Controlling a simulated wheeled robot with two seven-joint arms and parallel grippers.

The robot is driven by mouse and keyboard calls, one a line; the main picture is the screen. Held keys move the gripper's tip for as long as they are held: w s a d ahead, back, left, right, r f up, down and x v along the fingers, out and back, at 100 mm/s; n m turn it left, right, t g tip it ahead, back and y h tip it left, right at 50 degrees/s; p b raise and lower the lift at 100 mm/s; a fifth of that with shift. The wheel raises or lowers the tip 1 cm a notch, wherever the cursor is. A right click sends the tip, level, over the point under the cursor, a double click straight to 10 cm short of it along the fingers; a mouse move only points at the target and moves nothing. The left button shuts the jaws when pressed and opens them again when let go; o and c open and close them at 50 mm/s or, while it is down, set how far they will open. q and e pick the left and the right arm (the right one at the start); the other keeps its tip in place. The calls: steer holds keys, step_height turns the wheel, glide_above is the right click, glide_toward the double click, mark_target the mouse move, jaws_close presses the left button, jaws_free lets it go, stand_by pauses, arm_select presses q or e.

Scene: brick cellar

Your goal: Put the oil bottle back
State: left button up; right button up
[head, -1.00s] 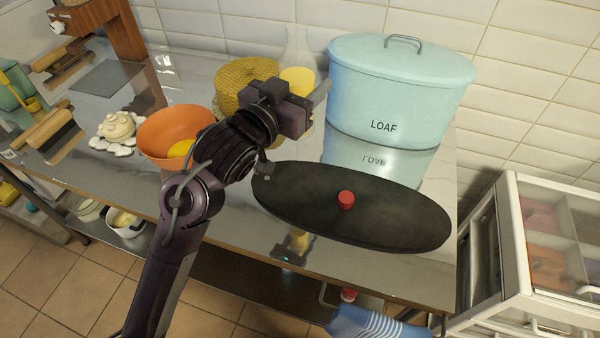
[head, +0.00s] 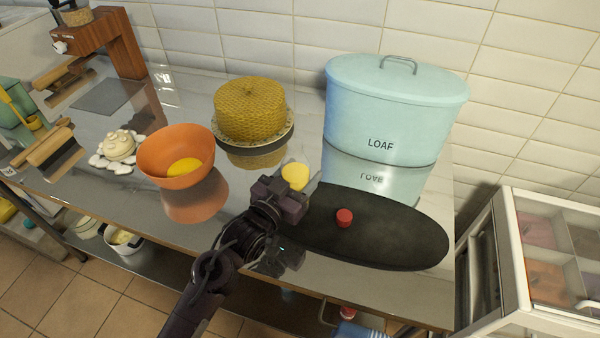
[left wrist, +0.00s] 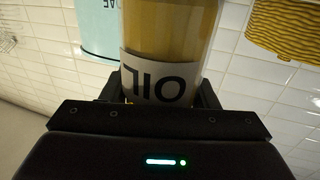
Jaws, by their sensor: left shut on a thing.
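The oil bottle, filled with yellow oil, fills the top middle of the left wrist view (left wrist: 170,35), its white label reading OIL upside down. In the head view its yellow oil (head: 295,176) shows just behind my left gripper (head: 304,190). My left gripper is shut around the bottle, with a dark finger on each side of it in the wrist view. The bottle is over the counter, left of the black oval board; I cannot tell whether its base touches the surface. My right gripper is not in view.
The black oval board (head: 400,235) bears a small red thing (head: 344,218). Behind it stands the blue LOAF bin (head: 395,105). A yellow honeycomb-patterned cake (head: 250,108) and an orange bowl (head: 175,145) are to the left. Shiny counter shows between cake and bin.

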arm_select(q)
steer(key=shift+f, duration=0.1)
steer(key=o, duration=1.2)
steer(key=shift+o, duration=0.2)
steer(key=b+v, duration=0.2)
steer(key=v, duration=1)
